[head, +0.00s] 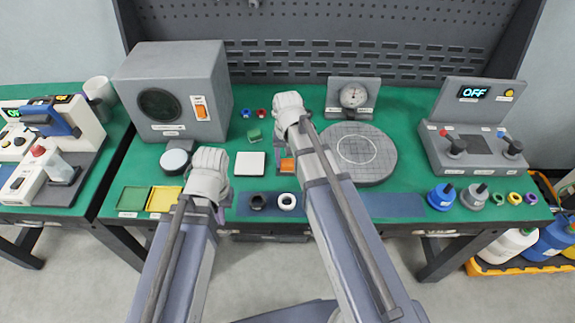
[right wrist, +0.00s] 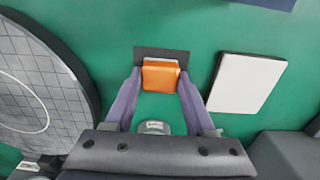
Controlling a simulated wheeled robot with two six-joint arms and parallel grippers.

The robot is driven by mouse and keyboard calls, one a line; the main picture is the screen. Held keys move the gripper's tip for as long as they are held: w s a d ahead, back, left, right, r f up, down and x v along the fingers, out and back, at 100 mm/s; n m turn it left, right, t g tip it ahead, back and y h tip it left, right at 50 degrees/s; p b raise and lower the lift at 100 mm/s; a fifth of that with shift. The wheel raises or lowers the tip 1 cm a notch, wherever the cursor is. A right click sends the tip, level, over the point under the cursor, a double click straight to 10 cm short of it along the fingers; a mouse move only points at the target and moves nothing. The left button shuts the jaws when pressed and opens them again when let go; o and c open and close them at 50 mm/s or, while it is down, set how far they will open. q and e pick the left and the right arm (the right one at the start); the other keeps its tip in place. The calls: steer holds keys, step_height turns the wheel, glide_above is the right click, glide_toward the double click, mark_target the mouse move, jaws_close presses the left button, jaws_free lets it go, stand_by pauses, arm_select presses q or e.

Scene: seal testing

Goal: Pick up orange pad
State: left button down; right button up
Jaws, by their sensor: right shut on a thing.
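The orange pad (right wrist: 160,75) is between the two fingertips of my right gripper (right wrist: 160,84) in the right wrist view, and the gripper is shut on it. The pad shows over a dark square on the green mat; I cannot tell whether it is clear of it. In the head view the pad (head: 287,165) is partly hidden by my right arm, with my right gripper (head: 284,152) at it. My left gripper (head: 221,214) is near the table's front edge, left of the pad. Its fingers are mostly hidden, so its opening does not show.
A white square tile (head: 250,163) lies just left of the pad. A round grey plate (head: 375,165) is to the right. Black and white rings (head: 288,202) lie on a blue strip in front. Green and yellow trays (head: 163,199) are at left. A grey box (head: 215,75) stands behind.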

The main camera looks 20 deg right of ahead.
mark_target(287, 162)
jaws_close()
steer(key=shift+r, duration=0.1)
step_height(287, 162, up, 10)
steer(key=p, duration=1)
